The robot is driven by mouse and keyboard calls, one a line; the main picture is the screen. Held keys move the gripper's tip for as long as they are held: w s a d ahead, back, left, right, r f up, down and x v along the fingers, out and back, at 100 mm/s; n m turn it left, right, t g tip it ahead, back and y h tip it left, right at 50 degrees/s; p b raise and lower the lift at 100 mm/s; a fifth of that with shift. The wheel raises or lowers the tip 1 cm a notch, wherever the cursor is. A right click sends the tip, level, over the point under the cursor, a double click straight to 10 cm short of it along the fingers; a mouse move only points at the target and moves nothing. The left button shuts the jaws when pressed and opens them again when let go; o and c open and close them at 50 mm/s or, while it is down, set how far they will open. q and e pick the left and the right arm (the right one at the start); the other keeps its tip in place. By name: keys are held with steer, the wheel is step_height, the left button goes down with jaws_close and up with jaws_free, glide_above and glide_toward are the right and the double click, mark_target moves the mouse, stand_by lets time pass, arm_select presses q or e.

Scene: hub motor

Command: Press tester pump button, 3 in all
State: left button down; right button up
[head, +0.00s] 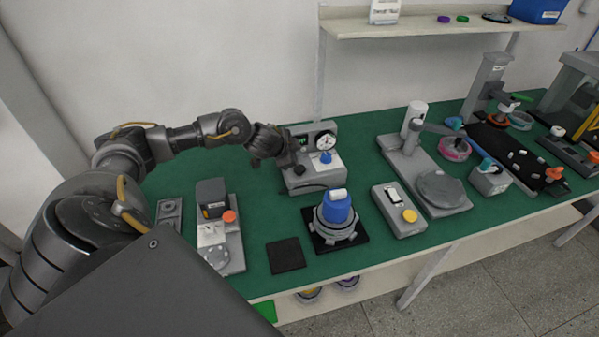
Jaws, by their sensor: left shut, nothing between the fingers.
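The tester (314,183) is a grey box with a round pressure gauge (325,140), a small green display and a blue knob (326,157). It stands at the back of the green bench, left of the middle. My left gripper (296,167) reaches in from the left with its fingers shut and empty. Its tips are at the left part of the tester's top, left of the blue knob. The gripper hides that part, so the pump button and any contact with it cannot be made out. My right gripper is not in view.
A blue and grey hub motor (336,213) stands on a black pad in front of the tester. A grey box with a yellow button (409,215) is to its right. A grey station with an orange button (229,216) is at the left. A dark square pad (286,255) lies at the front.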

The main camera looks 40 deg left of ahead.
mark_target(300, 167)
arm_select(q)
steer(key=shift+f+b, duration=0.45)
steer(key=shift+f, duration=0.95)
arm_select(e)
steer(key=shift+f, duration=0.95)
arm_select(q)
steer(key=shift+f, duration=0.4)
steer(key=shift+f+b, duration=0.7)
steer(key=shift+f, duration=0.35)
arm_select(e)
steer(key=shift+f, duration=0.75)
arm_select(q)
steer(key=shift+r, duration=0.1)
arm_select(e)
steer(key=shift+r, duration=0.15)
arm_select(q)
steer(key=shift+r+p, duration=1.35)
steer(key=shift+p, duration=0.15)
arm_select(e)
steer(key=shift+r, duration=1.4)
arm_select(q)
step_height(300, 167, up, 5)
steer(key=p, duration=0.5)
steer(key=shift+p, duration=0.3)
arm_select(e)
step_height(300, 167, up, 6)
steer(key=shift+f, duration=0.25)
